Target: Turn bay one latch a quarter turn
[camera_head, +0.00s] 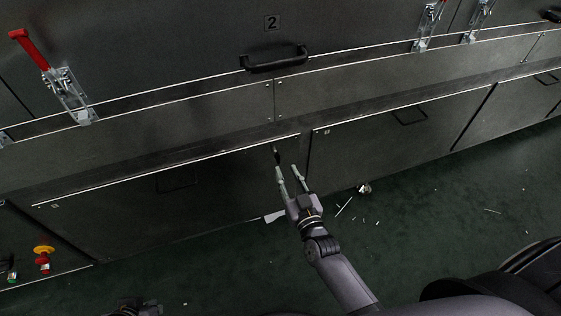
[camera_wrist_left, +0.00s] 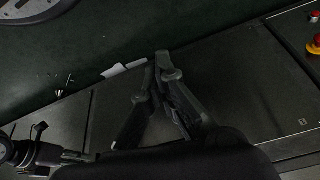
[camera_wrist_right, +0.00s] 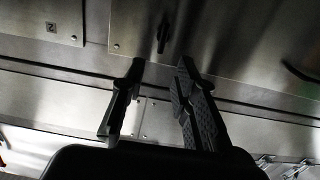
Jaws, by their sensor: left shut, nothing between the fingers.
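The bay one latch (camera_head: 276,155) is a small dark handle near the upper right corner of the left lower panel (camera_head: 190,185). In the right wrist view the latch (camera_wrist_right: 162,35) stands along the picture's vertical, just beyond and between the fingertips, with a visible gap. My right gripper (camera_head: 287,170) is open, empty and pointed at the latch; its two spread fingers also show in the right wrist view (camera_wrist_right: 161,68). My left gripper (camera_wrist_left: 160,63) is shut and empty in the left wrist view, its fingers meeting at the tips. I cannot make out the latch there.
The neighbouring lower panel (camera_head: 385,140) has a recessed-looking handle. A ledge runs above the panels. Higher up are a black bar handle (camera_head: 273,59) and a red-handled toggle clamp (camera_head: 55,75). A red and yellow button (camera_head: 44,255) is at lower left. Scraps (camera_head: 345,206) litter the green floor.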

